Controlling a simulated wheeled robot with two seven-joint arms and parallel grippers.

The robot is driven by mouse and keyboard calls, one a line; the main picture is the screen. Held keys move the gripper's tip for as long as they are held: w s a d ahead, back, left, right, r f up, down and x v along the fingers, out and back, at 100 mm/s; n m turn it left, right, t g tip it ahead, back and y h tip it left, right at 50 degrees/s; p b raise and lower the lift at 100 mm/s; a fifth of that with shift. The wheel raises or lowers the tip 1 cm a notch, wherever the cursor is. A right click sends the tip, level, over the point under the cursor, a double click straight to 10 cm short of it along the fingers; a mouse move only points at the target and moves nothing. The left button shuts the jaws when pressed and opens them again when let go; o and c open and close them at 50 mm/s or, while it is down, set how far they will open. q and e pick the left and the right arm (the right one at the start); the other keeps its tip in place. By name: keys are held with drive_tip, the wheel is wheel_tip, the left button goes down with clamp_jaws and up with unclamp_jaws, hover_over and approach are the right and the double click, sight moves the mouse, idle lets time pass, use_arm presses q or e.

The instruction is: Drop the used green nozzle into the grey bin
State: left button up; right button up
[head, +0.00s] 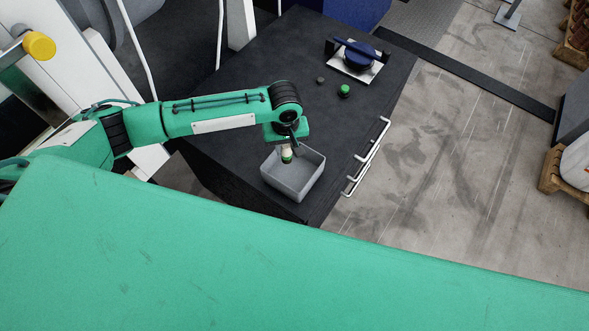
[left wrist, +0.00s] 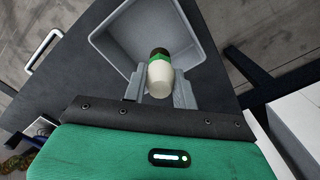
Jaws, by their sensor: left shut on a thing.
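The used green nozzle (left wrist: 161,76) is between the fingers of my left gripper (left wrist: 160,88), which is shut on it. It has a pale body, a green band and a dark end. In the head view the nozzle (head: 287,155) hangs over the grey bin (head: 297,190). The grey bin (left wrist: 122,50) also shows in the left wrist view, beyond the fingers, and looks empty where I can see into it. Whether the nozzle's lower end is below the rim I cannot tell. My right gripper is in neither view.
The bin stands on a dark cabinet top (head: 330,120) near its front corner. A green-topped piece (head: 344,90) and a small dark piece (head: 320,80) stand farther back, near a blue round object (head: 359,56) on a pale plate. Handles (head: 366,157) stick out on the cabinet's right side.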

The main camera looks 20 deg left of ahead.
use_arm(q)
drive_tip(key=o, duration=1)
drive_tip(key=shift+o, duration=0.2)
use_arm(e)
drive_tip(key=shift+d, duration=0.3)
use_arm(q)
wheel_tip(320, 180, up, 14)
drive_tip(key=b, duration=0.2)
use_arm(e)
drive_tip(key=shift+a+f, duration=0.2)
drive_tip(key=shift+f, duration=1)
use_arm(q)
drive_tip(key=shift+f, duration=0.15)
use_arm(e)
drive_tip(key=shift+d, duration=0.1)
